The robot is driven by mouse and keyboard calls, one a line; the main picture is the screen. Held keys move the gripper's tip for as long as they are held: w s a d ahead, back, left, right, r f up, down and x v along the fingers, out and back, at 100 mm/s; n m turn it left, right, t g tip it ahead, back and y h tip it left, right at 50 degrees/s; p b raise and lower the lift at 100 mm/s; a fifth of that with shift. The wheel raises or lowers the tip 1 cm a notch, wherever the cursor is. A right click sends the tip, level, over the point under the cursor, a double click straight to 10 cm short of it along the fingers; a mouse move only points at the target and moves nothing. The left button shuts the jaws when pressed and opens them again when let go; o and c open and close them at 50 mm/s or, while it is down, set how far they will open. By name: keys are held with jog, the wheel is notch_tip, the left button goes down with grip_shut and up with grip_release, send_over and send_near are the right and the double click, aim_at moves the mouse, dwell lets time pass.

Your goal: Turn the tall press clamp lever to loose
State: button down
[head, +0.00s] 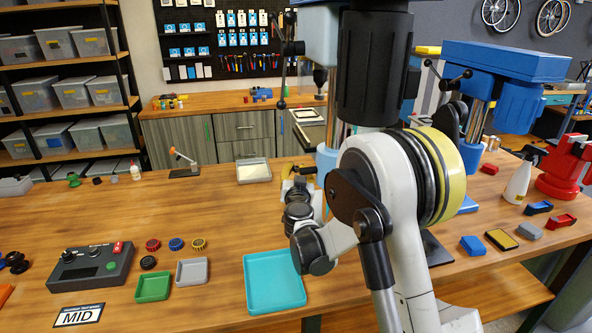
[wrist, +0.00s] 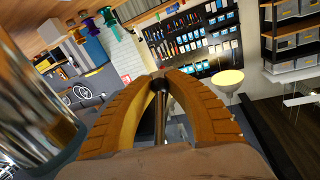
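The tall press (head: 327,160) stands behind my arm in the head view, and my arm hides much of it. Its bright steel column (wrist: 32,95) fills the left edge of the wrist view. My gripper (head: 297,168) is low beside the column. In the wrist view its two orange-brown fingers (wrist: 162,76) curve inward and close around a thin steel rod with a black ball end, which looks like the clamp lever (wrist: 161,110). The ball sits between the fingertips. The lever's far end and any loose mark are hidden.
A blue press (head: 505,62) stands to the right. A teal tray (head: 274,307), a green tray (head: 153,287) and a control box (head: 90,268) lie on the front of the bench. The left bench middle is clear.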

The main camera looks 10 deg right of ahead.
jog(key=shift+w+t+b, duration=0.15)
jog(key=shift+t+b, duration=0.15)
jog(key=shift+b, duration=0.2)
jog(key=shift+w+r+m+t+h+b, duration=0.2)
jog(key=shift+r+t+b, duration=0.2)
jog(key=shift+t+b, duration=0.15)
jog(key=shift+w+r+m+t+h+b, duration=0.1)
jog(key=shift+r+t+h+b, duration=0.1)
jog(key=shift+r+t+b, duration=0.35)
jog(key=shift+r+m+t+b, duration=0.3)
jog(key=shift+r+t+b, duration=0.4)
jog(key=shift+r, duration=0.05)
jog(key=c, duration=1.3)
grip_release()
jog(key=shift+s+r, duration=0.1)
jog(key=shift+o, duration=0.2)
jog(key=v, duration=1.2)
